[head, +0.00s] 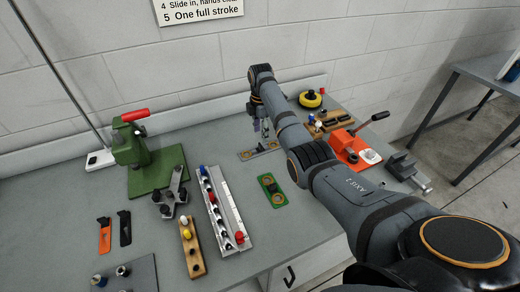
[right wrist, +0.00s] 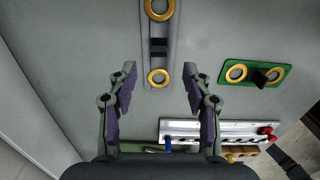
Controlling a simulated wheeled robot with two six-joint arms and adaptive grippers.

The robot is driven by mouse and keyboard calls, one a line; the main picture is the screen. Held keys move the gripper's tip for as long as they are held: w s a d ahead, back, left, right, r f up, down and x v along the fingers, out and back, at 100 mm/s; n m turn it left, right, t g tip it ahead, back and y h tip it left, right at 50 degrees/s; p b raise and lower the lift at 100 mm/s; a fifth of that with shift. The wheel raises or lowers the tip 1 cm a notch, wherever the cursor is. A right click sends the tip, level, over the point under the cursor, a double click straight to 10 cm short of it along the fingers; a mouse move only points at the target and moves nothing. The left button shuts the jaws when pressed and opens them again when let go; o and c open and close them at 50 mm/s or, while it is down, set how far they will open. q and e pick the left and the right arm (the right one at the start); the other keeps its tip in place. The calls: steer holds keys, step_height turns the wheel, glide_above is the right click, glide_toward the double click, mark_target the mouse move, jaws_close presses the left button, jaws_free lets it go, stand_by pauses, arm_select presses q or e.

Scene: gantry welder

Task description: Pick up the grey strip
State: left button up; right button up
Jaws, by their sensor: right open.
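The grey strip (right wrist: 151,62) lies flat on the grey bench, with two gold rings and a dark piece in its middle. In the head view the strip (head: 246,155) is near the back of the bench, partly hidden by my right gripper (head: 262,126). In the right wrist view my right gripper (right wrist: 159,75) is open and empty. Its two fingers are on either side of the strip's near end, apart from it; I cannot tell the exact height. My left gripper is not in view.
A green plate with two gold rings (head: 265,183) lies close by on the right in the wrist view. A long metal rail with coloured knobs (head: 223,205), a green press (head: 130,150) and an orange-red toggle tool (head: 345,147) stand around. The wall is behind.

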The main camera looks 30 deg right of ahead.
mark_target(260, 144)
steer(key=shift+f, duration=0.6)
steer(key=shift+w+f, duration=0.15)
steer(key=shift+f, duration=0.6)
step_height(260, 144, down, 4)
steer(key=shift+f+p, duration=0.25)
steer(key=shift+p, duration=0.15)
steer(key=c, duration=1)
steer(key=shift+r, duration=0.15)
steer(key=shift+c, duration=0.2)
